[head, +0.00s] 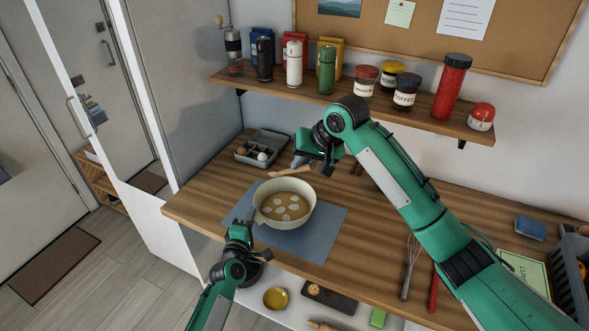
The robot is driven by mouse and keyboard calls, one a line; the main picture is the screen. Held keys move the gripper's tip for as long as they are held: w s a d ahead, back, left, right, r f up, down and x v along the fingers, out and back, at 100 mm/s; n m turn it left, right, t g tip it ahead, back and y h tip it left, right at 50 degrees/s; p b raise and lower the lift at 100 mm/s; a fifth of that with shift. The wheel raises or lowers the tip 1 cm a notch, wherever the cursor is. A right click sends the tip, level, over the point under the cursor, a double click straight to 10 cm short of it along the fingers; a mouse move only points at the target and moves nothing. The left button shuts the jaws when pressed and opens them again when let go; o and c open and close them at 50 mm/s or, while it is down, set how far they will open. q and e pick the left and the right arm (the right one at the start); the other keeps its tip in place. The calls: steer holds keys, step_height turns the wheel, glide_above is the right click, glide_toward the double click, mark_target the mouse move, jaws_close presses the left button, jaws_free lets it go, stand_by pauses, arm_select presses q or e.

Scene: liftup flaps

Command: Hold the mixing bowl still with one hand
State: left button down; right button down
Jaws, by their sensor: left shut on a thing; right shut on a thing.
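The cream mixing bowl (287,222) stands upright on a blue-grey mat (325,226) near the counter's front edge. It holds tan liquid with several pale round pieces in it. My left gripper (246,224) is at the bowl's near-left rim and is shut on it; its fingertips are small and partly hidden. My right gripper (302,158) is above the counter just behind the bowl. It is shut on a wooden utensil (287,172), whose light shaft lies across the far side of the bowl's rim; the exact grip is hard to see.
A grey egg tray (262,148) sits behind the bowl at left. A whisk (411,265) and a red-handled tool (433,290) lie at right, beside my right arm. A shelf (345,97) with jars and bottles runs above. A grey crate (571,260) stands far right.

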step_height(320, 180, up, 2)
steer(key=s+d+m+g, duration=0.1)
steer(key=d+m+g, duration=0.1)
steer(key=d, duration=0.1)
step_height(320, 180, down, 13)
steer(key=shift+s+r+t, duration=0.2)
steer(key=shift+s+t, duration=0.05)
steer(key=shift+t, duration=0.05)
stand_by(0.9)
steer(key=shift+s+a, duration=0.1)
steer(key=shift+a, duration=0.05)
stand_by(0.4)
